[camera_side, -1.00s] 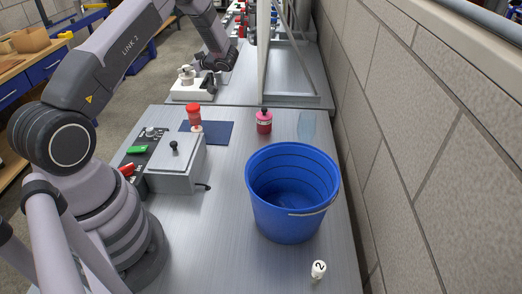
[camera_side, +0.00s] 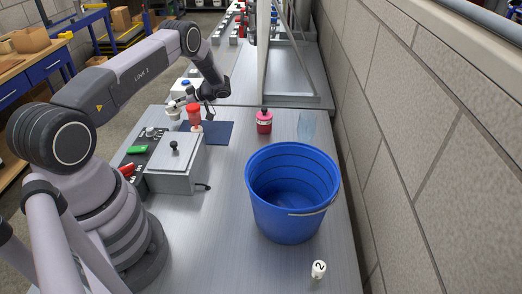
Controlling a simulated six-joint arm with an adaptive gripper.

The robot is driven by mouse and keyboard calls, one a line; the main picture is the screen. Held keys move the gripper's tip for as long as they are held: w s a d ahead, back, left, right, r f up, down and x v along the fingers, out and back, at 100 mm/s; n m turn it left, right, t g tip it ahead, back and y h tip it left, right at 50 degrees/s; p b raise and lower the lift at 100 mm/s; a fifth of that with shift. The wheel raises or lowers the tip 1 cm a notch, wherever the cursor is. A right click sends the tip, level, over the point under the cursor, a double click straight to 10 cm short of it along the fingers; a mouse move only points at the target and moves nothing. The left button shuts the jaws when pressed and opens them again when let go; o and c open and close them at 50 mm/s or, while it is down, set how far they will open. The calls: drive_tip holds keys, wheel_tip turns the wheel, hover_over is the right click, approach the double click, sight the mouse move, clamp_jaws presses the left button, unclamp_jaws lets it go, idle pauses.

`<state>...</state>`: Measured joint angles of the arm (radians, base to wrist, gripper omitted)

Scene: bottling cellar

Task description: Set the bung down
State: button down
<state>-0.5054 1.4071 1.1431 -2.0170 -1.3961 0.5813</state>
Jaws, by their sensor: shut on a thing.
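My gripper (camera_side: 180,103) is at the back left of the bench, beyond the grey box and left of the dark blue mat (camera_side: 219,131). It is shut on a small pale piece (camera_side: 173,114), apparently the bung, and the fingers are small and partly hidden. The bung is close to the bench's left edge; whether it touches anything below cannot be told. A red-topped piece with a pale foot (camera_side: 194,116) stands at the mat's left side, just right of the bung in the picture.
A large blue bucket (camera_side: 292,190) stands at the right front. A crimson bottle (camera_side: 264,122) and a pale blue sheet (camera_side: 306,126) are behind it. The grey box (camera_side: 175,164) with a black knob sits near my base. A white numbered piece (camera_side: 318,269) is in front.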

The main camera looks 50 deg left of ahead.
drive_tip(key=shift+f, duration=0.55)
drive_tip(key=shift+f, duration=0.6)
drive_tip(key=c, duration=0.8)
unclamp_jaws()
